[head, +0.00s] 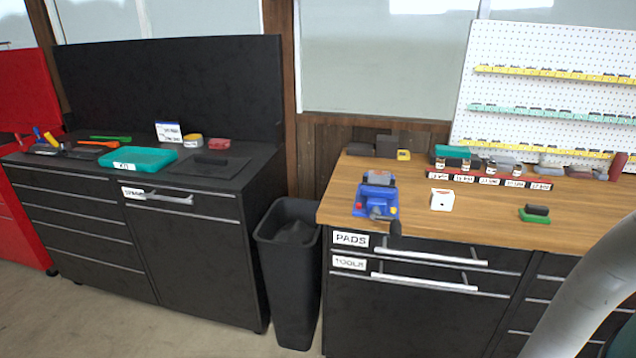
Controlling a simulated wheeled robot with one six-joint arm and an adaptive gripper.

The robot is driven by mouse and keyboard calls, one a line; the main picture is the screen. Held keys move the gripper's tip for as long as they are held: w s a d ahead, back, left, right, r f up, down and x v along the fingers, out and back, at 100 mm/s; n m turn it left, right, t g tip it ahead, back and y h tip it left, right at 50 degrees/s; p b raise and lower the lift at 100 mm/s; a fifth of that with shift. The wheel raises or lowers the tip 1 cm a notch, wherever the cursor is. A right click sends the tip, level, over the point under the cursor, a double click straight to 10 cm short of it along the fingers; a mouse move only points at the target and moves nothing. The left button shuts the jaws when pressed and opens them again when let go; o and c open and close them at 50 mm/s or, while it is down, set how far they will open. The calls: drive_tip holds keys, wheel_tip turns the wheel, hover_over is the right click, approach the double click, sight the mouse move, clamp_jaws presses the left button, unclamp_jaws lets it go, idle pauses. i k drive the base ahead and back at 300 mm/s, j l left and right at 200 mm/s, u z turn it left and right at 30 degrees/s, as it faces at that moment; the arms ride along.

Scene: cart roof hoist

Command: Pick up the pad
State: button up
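No single thing is clearly marked as the pad. A flat dark mat with a small dark piece (211,160) lies on the black bench at the left. A shut drawer labelled PADS (420,248) is in the wooden-topped bench, above a shut drawer labelled TOOLS (425,277). My gripper is out of view; only a pale link of my arm shows at the lower right.
The wooden bench top (465,222) holds a blue vise (377,195), a white box (442,200) and a labelled red rack (488,180). A teal tray (140,160) is on the black bench. A dark bin (289,270) stands between the benches. Floor shows at lower left.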

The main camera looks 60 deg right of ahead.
sight(531, 213)
drive_tip(key=z, duration=2.4)
